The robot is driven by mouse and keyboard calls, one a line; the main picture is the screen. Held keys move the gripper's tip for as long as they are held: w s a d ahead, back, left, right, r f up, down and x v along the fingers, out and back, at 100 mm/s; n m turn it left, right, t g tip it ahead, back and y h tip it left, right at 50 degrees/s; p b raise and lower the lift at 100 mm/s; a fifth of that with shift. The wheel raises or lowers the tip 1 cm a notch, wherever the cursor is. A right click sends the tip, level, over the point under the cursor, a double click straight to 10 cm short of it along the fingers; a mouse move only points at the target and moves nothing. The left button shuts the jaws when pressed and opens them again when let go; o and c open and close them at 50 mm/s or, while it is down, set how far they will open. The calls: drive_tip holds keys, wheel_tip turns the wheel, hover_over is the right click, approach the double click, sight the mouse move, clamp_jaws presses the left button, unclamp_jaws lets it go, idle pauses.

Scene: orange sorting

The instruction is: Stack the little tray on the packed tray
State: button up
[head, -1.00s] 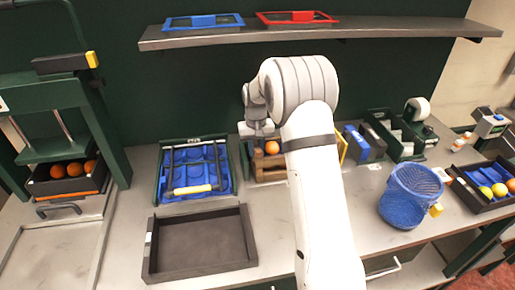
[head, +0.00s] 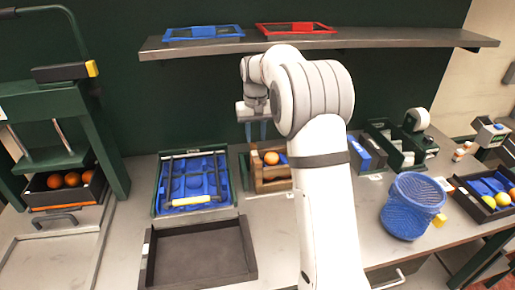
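My gripper (head: 256,131) points down above the wooden tray (head: 262,178), clear of it. Its two blue fingers look apart, with nothing seen between them. The small wooden tray holds an orange (head: 271,158), and my arm hides its right part. A green-rimmed tray (head: 156,202) with a blue pocketed insert stands to its left, with a yellow-gripped handle bar across it. I cannot tell for sure which of these trays are the little tray and the packed tray.
An empty dark tray (head: 147,262) lies in front of the green-rimmed tray. A press with oranges (head: 72,180) stands at the left. A blue mesh basket (head: 411,207) and a fruit tray (head: 465,201) are at the right. A shelf (head: 350,43) runs above.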

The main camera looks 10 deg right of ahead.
drive_tip(key=s+r+t, duration=0.1)
drive_tip(key=s+r, duration=0.3)
drive_tip(key=s, duration=0.5)
drive_tip(key=s+r+t, duration=0.1)
drive_tip(key=s+r, duration=0.3)
drive_tip(key=s, duration=0.5)
drive_tip(key=s+f, duration=0.2)
drive_tip(key=s, duration=0.7)
drive_tip(key=s+f+t, duration=0.1)
drive_tip(key=s+f, duration=0.2)
drive_tip(key=s, duration=0.6)
drive_tip(key=shift+s+d, duration=0.15)
drive_tip(key=shift+d, duration=0.2)
